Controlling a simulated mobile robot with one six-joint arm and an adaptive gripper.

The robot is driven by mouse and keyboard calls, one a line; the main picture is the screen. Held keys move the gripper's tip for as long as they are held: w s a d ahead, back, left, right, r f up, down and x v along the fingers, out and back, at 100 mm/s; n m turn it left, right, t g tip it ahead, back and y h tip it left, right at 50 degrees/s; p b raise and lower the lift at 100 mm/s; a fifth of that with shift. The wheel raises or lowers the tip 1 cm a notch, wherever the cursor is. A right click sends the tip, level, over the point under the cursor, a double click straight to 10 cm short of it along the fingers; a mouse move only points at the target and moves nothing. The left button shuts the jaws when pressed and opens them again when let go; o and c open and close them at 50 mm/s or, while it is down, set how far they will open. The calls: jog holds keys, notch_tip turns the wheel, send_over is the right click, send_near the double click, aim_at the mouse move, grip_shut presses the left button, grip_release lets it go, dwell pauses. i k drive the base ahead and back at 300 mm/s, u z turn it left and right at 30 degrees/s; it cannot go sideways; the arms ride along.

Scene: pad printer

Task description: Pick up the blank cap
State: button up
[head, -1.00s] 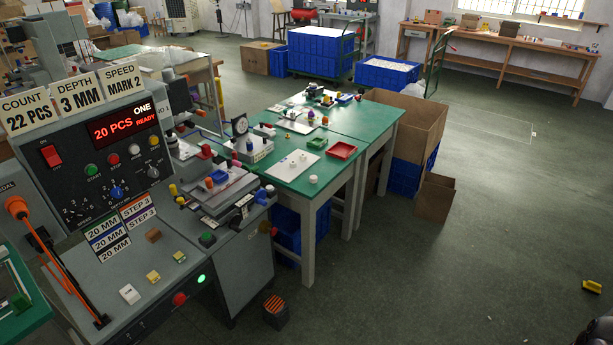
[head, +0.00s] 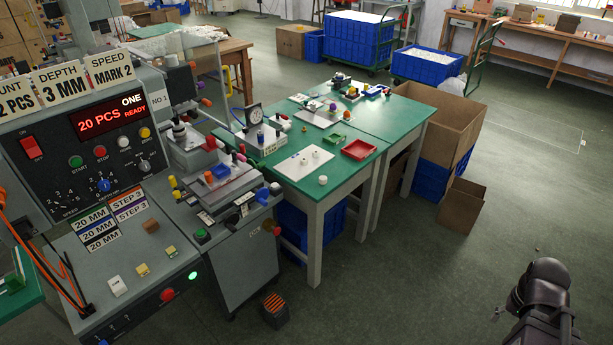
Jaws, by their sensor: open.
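A small round white cap (head: 323,180) stands on the green table top (head: 345,190), near its front edge. It is most likely the blank cap; its details are too small to read. A white plate (head: 290,167) lies just left of it with small white pieces on it. A dark part of my own arm shows at the lower right, far from the table. My gripper cannot be made out in the view.
A red tray (head: 360,150) and a green tray (head: 333,139) lie behind the cap. The grey printer console (head: 130,215) stands at the left. A cardboard box (head: 463,207) stands on the floor right of the table. The floor at the front right is open.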

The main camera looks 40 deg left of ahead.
aim_at(323, 179)
jog(key=u, duration=0.5)
jog(key=i, duration=0.55)
jog(key=u, duration=0.65)
jog(key=i, duration=0.6)
jog(key=u, duration=0.35)
